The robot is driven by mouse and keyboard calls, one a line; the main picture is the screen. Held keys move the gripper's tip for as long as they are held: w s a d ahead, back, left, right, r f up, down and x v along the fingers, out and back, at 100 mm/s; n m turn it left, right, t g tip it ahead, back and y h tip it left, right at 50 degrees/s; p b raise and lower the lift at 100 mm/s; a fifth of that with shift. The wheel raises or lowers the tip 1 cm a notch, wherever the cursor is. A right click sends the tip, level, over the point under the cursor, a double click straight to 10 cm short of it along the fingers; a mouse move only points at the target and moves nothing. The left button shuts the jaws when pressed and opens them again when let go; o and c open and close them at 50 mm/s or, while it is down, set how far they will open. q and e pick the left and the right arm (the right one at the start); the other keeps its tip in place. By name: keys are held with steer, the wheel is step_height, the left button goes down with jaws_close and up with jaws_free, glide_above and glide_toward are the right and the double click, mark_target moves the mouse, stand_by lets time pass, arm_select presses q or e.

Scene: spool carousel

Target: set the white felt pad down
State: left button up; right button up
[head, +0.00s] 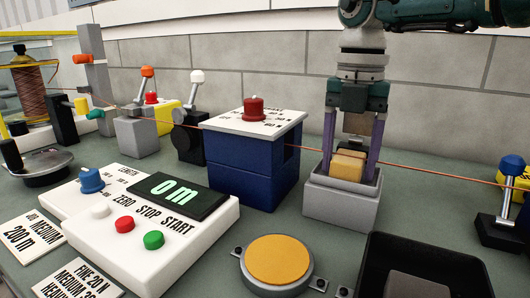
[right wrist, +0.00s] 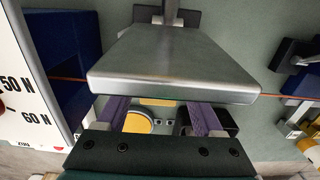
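I cannot make out a white felt pad in either view. My right gripper (head: 350,172) points down, its two purple fingers apart, over a light grey open-topped holder (head: 342,207). Yellow-tan blocks (head: 348,167) sit in the holder's top, between the fingers; a yellow edge (right wrist: 157,102) also shows in the right wrist view, with gaps to both fingers. A grey-brown block (head: 358,124) shows higher up between the fingers. A large grey metal slab (right wrist: 175,60) fills the middle of the right wrist view and hides much of the finger area. My left gripper is not in view.
An orange wire (head: 425,170) runs across the bench past the holder. A blue box (head: 245,170) with a red knob stands left of it, a black tray (head: 372,255) in front right. A round yellow-topped button (head: 277,260) and a white control panel (head: 150,225) are in front.

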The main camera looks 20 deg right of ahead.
mark_target(348, 157)
steer(key=shift+r, duration=0.15)
step_height(348, 157, up, 12)
steer(key=shift+p, duration=0.4)
stand_by(0.4)
stand_by(0.9)
